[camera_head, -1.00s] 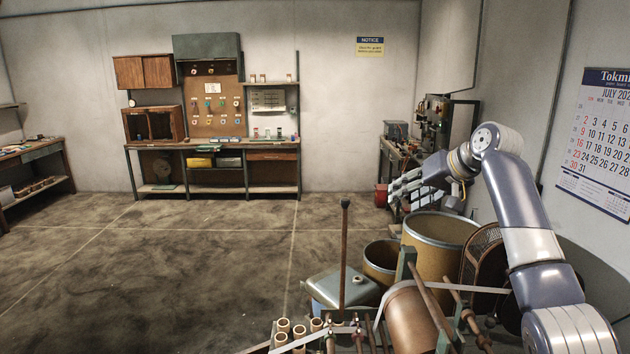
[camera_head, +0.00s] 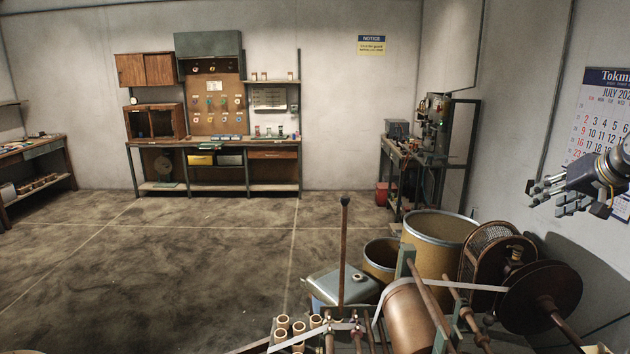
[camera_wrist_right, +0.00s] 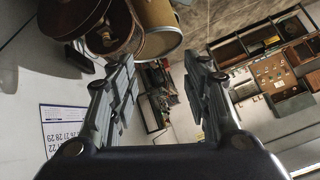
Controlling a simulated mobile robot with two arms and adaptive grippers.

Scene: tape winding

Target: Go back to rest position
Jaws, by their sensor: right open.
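My right gripper (camera_head: 556,199) is at the right edge of the head view, in front of the wall calendar. It is open and empty. In the right wrist view its two fingers (camera_wrist_right: 160,90) stand apart with nothing between them. The tape winding machine (camera_head: 408,315) stands at the bottom of the head view, with a copper-coloured roller and a pale tape strip running to a dark reel (camera_head: 541,297). Several cardboard cores (camera_head: 283,322) stand at its left. My right gripper is up and to the right of the reel, clear of it. My left gripper does not show.
A large drum (camera_head: 437,262) and a smaller bin (camera_head: 381,262) stand behind the machine. A calendar (camera_head: 600,110) hangs on the right wall. A workbench (camera_head: 215,145) stands against the back wall. The floor at the left and middle is clear.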

